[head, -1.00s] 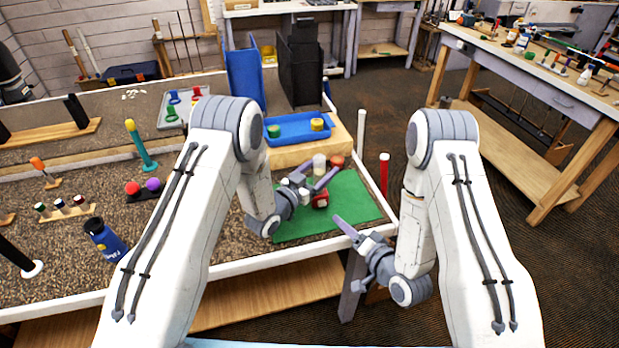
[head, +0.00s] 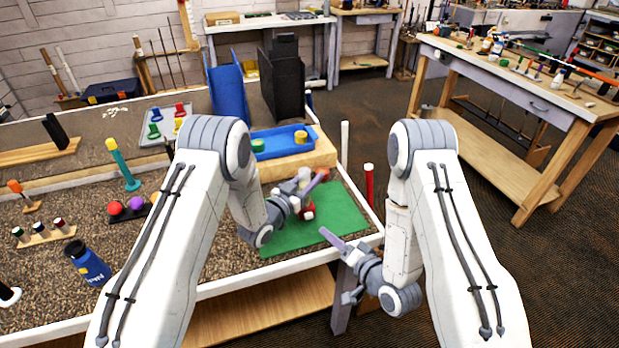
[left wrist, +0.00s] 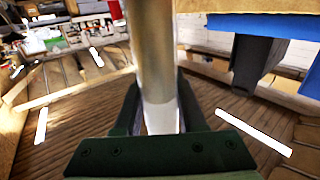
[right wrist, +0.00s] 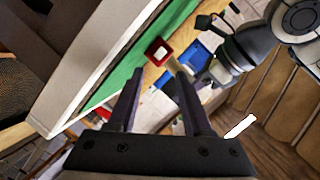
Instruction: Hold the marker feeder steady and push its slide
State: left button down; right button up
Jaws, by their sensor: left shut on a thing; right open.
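The marker feeder has a red base (head: 307,213) standing on a green mat (head: 342,212) at the table's near right corner. My left gripper (head: 306,188) is shut on its upright tube, partly hiding the feeder in the head view. In the left wrist view the pale, translucent tube (left wrist: 158,45) runs between the closed fingers (left wrist: 159,100). My right gripper (head: 334,264) is open and empty, just off the table's front edge and lower than the mat. In the right wrist view the red base (right wrist: 158,52) shows beyond the open fingertips (right wrist: 160,75). I cannot make out the slide clearly.
A blue tray (head: 270,147) on a wooden block stands behind the mat. A white post (head: 345,145) and a red post (head: 368,186) stand by the table's right edge. A blue bottle (head: 90,264) is at the left. The mat's right part is clear.

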dwell(0.3)
grip_shut()
dwell(1.6)
